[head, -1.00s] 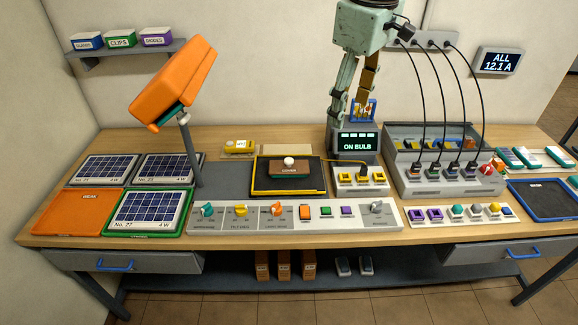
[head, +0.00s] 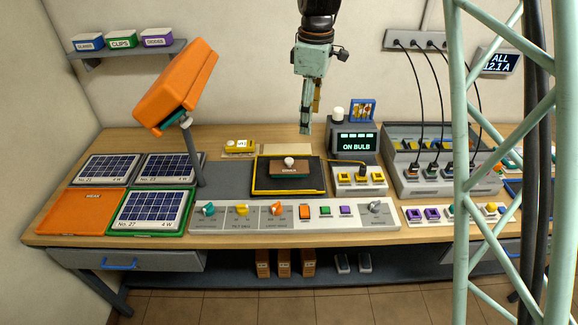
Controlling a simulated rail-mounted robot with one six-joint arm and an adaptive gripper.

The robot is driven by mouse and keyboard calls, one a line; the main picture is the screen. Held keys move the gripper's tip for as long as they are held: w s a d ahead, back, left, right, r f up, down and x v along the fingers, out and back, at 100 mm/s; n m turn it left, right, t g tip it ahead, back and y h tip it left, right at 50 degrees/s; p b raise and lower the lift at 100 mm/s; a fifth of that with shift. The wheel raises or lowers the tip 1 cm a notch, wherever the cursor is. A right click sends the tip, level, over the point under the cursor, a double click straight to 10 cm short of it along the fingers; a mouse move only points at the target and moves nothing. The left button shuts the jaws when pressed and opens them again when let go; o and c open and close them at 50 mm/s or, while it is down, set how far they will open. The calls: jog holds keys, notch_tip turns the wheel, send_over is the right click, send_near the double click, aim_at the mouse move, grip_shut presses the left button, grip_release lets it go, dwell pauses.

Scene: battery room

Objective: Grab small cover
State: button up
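A small brown cover (head: 290,171) with a white round knob and a dark label, too small to read surely, sits on a black pad with a yellow edge (head: 262,189) in the middle of the bench. My gripper (head: 305,130) hangs pointing down, above and a little to the right of the cover in the picture, apart from it. Its fingers are seen nearly edge-on, one mostly in front of the other, so their gap is hidden. Nothing shows held in it.
The "ON BULB" display box (head: 357,146) with a white knob stands right of the pad. An orange lamp-like head (head: 176,87) leans over the left side. A switch panel (head: 290,217) runs along the front. My green lattice column blocks the right side.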

aim_at(289, 160)
jog(key=w+a+f+n+p, duration=0.1)
jog(key=w+a+f+n, duration=0.2)
jog(key=w+a+f, duration=0.3)
notch_tip(289, 160, down, 5)
jog(key=shift+a+r+g+p, duration=0.1)
jog(key=shift+a+g+p, duration=0.25)
jog(key=shift+a, duration=0.1)
jog(key=shift+w, duration=0.1)
jog(key=shift+f, duration=4.3)
jog(key=shift+f, duration=0.15)
jog(key=shift+f+p, duration=0.35)
jog(key=shift+f, duration=2.1)
jog(key=shift+c, duration=0.4)
jog(key=c, duration=0.9)
